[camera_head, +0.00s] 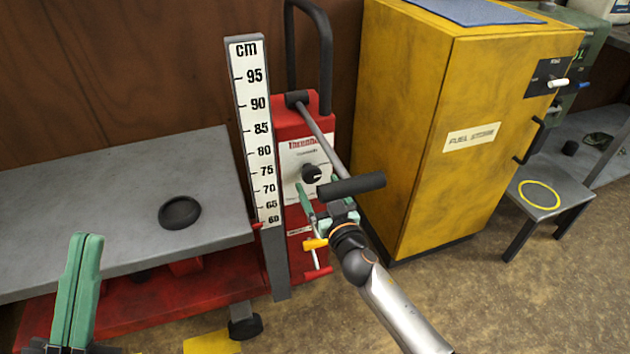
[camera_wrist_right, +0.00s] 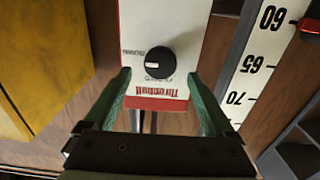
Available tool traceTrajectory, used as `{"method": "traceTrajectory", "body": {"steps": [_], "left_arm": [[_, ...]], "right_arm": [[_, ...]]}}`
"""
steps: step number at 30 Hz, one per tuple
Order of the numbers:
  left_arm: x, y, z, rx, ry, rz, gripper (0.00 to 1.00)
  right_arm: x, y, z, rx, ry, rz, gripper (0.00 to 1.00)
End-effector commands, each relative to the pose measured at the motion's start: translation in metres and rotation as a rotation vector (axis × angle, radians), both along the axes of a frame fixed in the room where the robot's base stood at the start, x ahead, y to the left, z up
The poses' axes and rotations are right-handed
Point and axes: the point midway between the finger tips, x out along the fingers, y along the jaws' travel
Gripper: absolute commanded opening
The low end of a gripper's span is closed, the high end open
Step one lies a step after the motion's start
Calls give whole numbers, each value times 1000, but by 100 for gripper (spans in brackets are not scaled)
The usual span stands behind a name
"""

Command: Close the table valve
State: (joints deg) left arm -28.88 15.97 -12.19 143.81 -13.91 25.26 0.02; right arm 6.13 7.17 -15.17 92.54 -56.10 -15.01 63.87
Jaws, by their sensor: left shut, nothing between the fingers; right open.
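The red lift unit (camera_head: 303,118) has a white panel with a black round knob (camera_head: 311,174) bearing a white mark; its small label is unreadable. The knob also shows in the right wrist view (camera_wrist_right: 160,61). Lower down are a small yellow handle (camera_head: 315,243) and a red bar (camera_head: 319,272). I cannot tell which control is the table valve. My right gripper (camera_head: 318,190) is open and empty in front of the panel, its fingertips (camera_wrist_right: 158,78) on either side of the knob's line, apart from it. My left gripper (camera_head: 85,238) is shut and empty at lower left.
A black T-grip lever (camera_head: 351,187) slants down past the panel, close to my right gripper. The grey table (camera_head: 100,200) holds a black ring (camera_head: 180,212). A cm scale (camera_head: 252,130) stands beside the unit. A yellow fuel cabinet (camera_head: 420,120) stands right.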

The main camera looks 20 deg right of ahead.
Motion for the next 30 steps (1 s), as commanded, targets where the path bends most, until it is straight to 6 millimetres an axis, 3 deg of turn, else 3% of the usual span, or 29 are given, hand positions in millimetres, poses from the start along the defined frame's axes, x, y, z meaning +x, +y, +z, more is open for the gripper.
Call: {"method": "traceTrajectory", "body": {"steps": [7,18,30], "left_arm": [[0,0,-5,-4,6,-3,0],[0,-1,-5,-3,6,-7,0],[0,-1,-4,-3,2,-8,0]], "right_arm": [[26,1,0,-1,-1,1,89],[30,1,0,0,1,0,89],[30,1,0,0,1,0,45]]}}
